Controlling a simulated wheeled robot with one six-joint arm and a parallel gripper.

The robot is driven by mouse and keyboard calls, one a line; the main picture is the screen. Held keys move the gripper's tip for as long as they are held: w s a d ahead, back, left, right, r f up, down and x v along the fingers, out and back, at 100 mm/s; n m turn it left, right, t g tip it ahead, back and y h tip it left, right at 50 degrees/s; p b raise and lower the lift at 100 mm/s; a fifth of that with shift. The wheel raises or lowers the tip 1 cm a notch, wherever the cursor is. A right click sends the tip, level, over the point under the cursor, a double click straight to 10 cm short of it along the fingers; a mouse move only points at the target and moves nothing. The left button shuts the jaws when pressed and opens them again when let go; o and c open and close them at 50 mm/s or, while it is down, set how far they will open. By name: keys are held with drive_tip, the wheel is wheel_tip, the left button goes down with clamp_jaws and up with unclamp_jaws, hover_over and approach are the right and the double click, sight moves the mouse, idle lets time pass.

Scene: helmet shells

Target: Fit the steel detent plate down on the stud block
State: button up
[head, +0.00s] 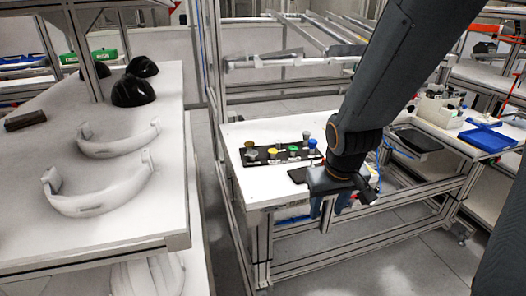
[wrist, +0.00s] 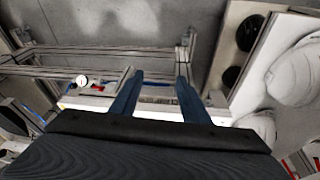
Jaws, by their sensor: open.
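My gripper (head: 328,208) hangs in front of the near edge of the white table (head: 240,182), fingers pointing down. In the wrist view its two blue fingers (wrist: 158,76) are apart with nothing between them. A black board (head: 265,160) with several coloured round-topped pieces lies on the table, left of and behind my gripper. A small dark flat piece (head: 297,175) lies nearer the front edge, partly hidden by my arm. I cannot tell which of these is the steel detent plate or the stud block; neither shows clearly.
A white bench (head: 150,235) at left carries pale curved shells (head: 105,190) and black domes (head: 133,91). A dark tray (head: 416,140) and a blue tray (head: 487,139) lie to the right. Metal frames stand behind. The wrist view shows a round white dial (wrist: 81,80).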

sight(254, 154)
drive_tip(key=w+a+n+t, duration=0.1)
drive_tip(key=w+t, duration=0.1)
drive_tip(key=w, duration=0.3)
drive_tip(key=w+a+n+t+y, duration=0.1)
drive_tip(key=w+t, duration=0.1)
drive_tip(key=w, duration=0.4)
drive_tip(key=w+a+n+t+y+b, duration=0.1)
drive_tip(key=w+t, duration=0.1)
drive_tip(key=w, duration=0.3)
drive_tip(key=shift+w+a+f, duration=0.1)
drive_tip(key=shift+w+f, duration=0.3)
drive_tip(key=w+a+y, duration=0.1)
drive_tip(key=w+a+n+t+y, duration=0.1)
drive_tip(key=w+a+y, duration=0.1)
drive_tip(key=w, duration=0.1)
drive_tip(key=shift+a+r+t+b, duration=0.3)
drive_tip(key=shift+r+t, duration=0.1)
drive_tip(key=a+y, duration=0.1)
drive_tip(key=w+a+r+n+t+y, duration=0.1)
drive_tip(key=a, duration=0.1)
drive_tip(key=a+n+y, duration=0.1)
drive_tip(key=shift+w+a+r+y, duration=0.2)
drive_tip(key=shift+w+r+y, duration=0.1)
drive_tip(key=shift+r, duration=0.05)
drive_tip(key=shift+x, duration=1.25)
drive_tip(key=x, duration=0.5)
drive_tip(key=shift+s+a+f+p, duration=0.1)
drive_tip(key=shift+f+p, duration=0.05)
drive_tip(key=shift+p, duration=0.25)
drive_tip(key=c, duration=0.8)
